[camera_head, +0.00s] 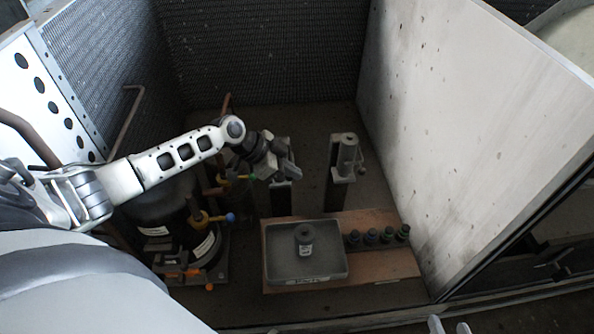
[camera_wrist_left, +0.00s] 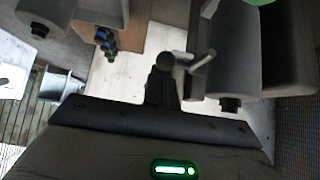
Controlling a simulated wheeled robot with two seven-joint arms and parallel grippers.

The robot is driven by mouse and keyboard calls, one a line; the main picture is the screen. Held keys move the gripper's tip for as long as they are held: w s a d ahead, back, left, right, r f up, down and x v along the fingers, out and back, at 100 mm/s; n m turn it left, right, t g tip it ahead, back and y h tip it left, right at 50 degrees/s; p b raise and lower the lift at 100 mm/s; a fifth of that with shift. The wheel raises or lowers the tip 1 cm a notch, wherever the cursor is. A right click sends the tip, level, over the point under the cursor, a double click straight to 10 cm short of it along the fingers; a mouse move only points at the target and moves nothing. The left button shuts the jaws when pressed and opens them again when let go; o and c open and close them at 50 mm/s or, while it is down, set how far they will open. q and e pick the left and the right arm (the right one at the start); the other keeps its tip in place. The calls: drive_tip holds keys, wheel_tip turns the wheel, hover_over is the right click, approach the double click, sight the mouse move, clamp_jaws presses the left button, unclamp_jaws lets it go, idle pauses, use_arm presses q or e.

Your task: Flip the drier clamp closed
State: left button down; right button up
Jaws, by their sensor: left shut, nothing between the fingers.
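My left gripper (camera_head: 276,168) reaches in from the left over the back of the housing floor. Its fingers are shut and empty; in the left wrist view the dark fingertips (camera_wrist_left: 162,82) are together. It is right at a grey post stand (camera_head: 280,198) and hides part of its top. A second stand to the right holds a grey drier cylinder (camera_head: 347,150) upright. In the left wrist view a large grey cylinder (camera_wrist_left: 236,55) is just right of the fingertips, with a thin lever-like rod (camera_wrist_left: 203,60) between them. I cannot tell whether the rod touches the fingers. Part of my right gripper (camera_head: 448,327) may show at the bottom edge.
A black compressor (camera_head: 165,215) with pipes and valves is at left. A pale wall panel (camera_head: 460,120) bounds the right.

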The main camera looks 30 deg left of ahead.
drive_tip(key=shift+w+r, duration=0.15)
drive_tip(key=shift+r, duration=0.1)
use_arm(q)
drive_tip(key=shift+w+d+f, duration=0.1)
drive_tip(key=shift+w+d+b, duration=0.3)
drive_tip(key=shift+w+d, duration=0.15)
use_arm(e)
drive_tip(key=shift+a+f, duration=0.1)
